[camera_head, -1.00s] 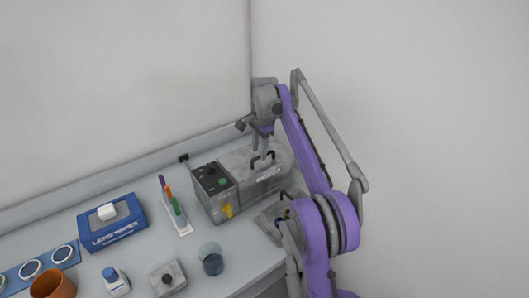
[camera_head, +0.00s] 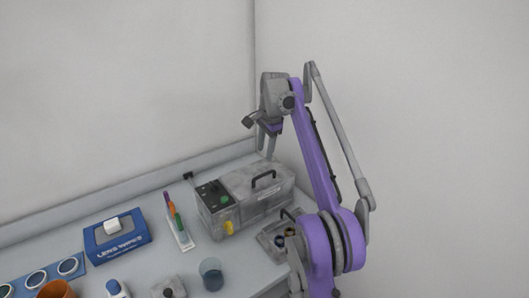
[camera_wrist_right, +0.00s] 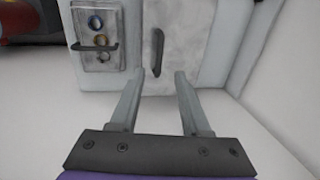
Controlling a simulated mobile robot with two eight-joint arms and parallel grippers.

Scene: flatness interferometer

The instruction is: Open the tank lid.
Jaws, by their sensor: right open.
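The tank (camera_head: 255,205) is a grey box on the bench, with a control panel (camera_head: 213,192) at its left end. Its lid (camera_head: 238,180) lies flat and closed, with a black handle (camera_head: 264,178) on top. In the right wrist view, the lid (camera_wrist_right: 185,50) and its handle (camera_wrist_right: 157,52) lie beyond the fingertips. My right gripper (camera_head: 267,150) is open and empty above the tank's back side, apart from the handle. The right wrist view shows its two fingers (camera_wrist_right: 160,80) spread, with a clear gap to the handle. My left gripper is out of view.
A plate with round parts and a black handle (camera_head: 283,238) lies in front of the tank, close to my right arm. A pen tray (camera_head: 181,232), a blue lens wipes box (camera_head: 117,237) and a beaker (camera_head: 211,274) stand left and front. The wall is close behind.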

